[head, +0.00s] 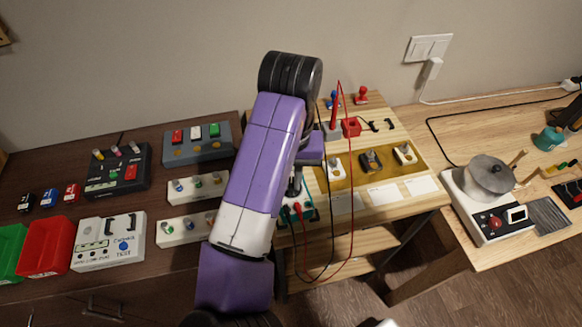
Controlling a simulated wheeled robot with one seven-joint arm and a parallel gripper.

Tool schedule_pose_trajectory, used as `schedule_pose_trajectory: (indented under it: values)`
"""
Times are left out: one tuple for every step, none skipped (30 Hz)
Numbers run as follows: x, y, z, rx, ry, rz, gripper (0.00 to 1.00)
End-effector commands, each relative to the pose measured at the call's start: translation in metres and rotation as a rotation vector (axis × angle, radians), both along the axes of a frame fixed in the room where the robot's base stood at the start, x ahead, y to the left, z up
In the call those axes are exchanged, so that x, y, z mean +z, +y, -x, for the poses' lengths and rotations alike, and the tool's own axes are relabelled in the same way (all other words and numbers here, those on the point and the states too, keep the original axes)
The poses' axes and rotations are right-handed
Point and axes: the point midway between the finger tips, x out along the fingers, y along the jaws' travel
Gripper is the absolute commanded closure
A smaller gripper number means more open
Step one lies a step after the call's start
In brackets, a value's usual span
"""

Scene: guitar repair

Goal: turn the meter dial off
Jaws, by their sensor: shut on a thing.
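The meter (309,214) lies near the left front of the light wooden board, mostly hidden by my purple and white arm. Its green edge and two red plugs show, with a red and a black lead running from it. My gripper (296,188) points down over the upper part of the meter, partly behind my arm. It is shut on the meter dial, as far as its place shows. The dial and the fingertips are hidden, so I cannot tell which way the dial points.
A red probe stand (351,127) is at the back of the board, with looping leads. A mustard tray (353,184) holds several switches. Control boxes (116,172) and red and green bins (44,247) fill the dark bench at left. A pot (488,178) stands on a heater at right.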

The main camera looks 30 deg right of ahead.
Motion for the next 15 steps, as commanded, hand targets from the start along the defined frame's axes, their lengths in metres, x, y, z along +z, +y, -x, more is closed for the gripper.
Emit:
schedule_pose_trajectory:
  values:
    - [0.0067,-0.0006,0.0006,0.035,0.002,0.002,1.00]
    - [0.0065,-0.0008,0.0008,0.056,0.002,0.003,1.00]
    - [0.0062,-0.0008,0.0006,0.082,0.002,0.002,1.00]
    - [0.0060,-0.0007,0.0006,0.100,0.002,0.002,1.00]
    - [0.0056,-0.0006,0.0005,0.120,0.002,0.002,1.00]
    - [0.0052,-0.0006,0.0005,0.142,0.002,0.002,1.00]
    - [0.0050,-0.0004,0.0004,0.157,0.001,0.001,1.00]
    - [0.0045,-0.0004,0.0004,0.173,0.001,0.001,1.00]
    - [0.0041,-0.0004,0.0004,0.190,0.001,0.001,1.00]
    - [0.0039,-0.0002,0.0002,0.202,0.001,0.001,1.00]
    - [0.0036,0.0000,0.0001,0.213,0.000,0.001,1.00]
    - [0.0031,-0.0002,0.0002,0.225,0.000,0.002,1.00]
    - [0.0028,-0.0002,0.0002,0.234,0.000,0.002,1.00]
    - [0.0025,-0.0001,0.0001,0.242,0.000,0.001,1.00]
    - [0.0022,0.0002,-0.0001,0.250,-0.001,0.000,1.00]
